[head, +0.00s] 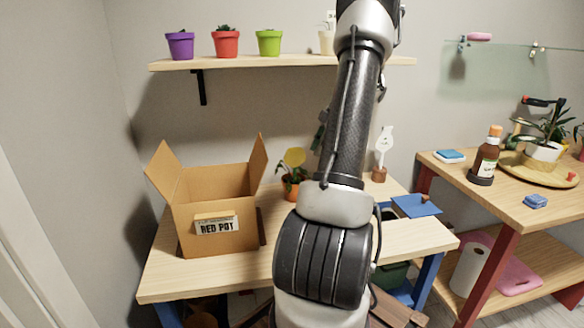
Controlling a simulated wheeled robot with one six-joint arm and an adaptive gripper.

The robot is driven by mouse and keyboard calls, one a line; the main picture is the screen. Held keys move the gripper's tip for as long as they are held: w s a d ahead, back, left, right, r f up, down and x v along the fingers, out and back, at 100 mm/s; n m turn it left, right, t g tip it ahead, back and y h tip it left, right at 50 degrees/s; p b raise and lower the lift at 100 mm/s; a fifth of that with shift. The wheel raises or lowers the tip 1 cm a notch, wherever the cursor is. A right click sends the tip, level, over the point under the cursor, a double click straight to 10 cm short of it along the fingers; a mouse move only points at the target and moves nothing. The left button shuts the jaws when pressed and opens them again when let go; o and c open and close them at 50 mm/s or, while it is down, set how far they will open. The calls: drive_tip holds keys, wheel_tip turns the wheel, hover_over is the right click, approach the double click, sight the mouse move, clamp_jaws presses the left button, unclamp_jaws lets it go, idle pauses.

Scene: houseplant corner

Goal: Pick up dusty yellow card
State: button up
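A yellow card (294,157), roundish in outline, stands among the green leaves of a small plant in an orange pot (291,186). The pot is on the light wooden table, left of my arm. I cannot make out dust on the card at this size. My arm rises through the middle of the head view and covers part of the table. Small dark parts, perhaps of my gripper (319,136), show at the arm's left edge above and right of the card. The fingers are mostly hidden, and I see nothing held.
An open cardboard box (187,228) labelled RED POT stands on the table's left. Purple, red and green pots line the wall shelf (217,61) above. A white plant marker (384,141) stands behind my arm. A second table (483,195) at right holds a brown bottle (487,158).

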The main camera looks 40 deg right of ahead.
sight(291, 157)
drive_tip(key=w+a, duration=0.2)
drive_tip(key=a, duration=0.2)
drive_tip(key=shift+w+a, duration=0.4)
drive_tip(key=w+a, duration=0.1)
drive_tip(key=a, duration=0.1)
drive_tip(key=w+a, duration=0.1)
drive_tip(key=shift+w+a+f, duration=0.1)
drive_tip(key=shift+w+a, duration=0.05)
drive_tip(key=shift+a, duration=0.25)
drive_tip(key=shift+a+f, duration=0.15)
drive_tip(key=shift+f, duration=0.65)
drive_tip(key=shift+w+a+f, duration=0.1)
drive_tip(key=shift+w+f, duration=0.1)
drive_tip(key=shift+f, duration=0.25)
clamp_jaws()
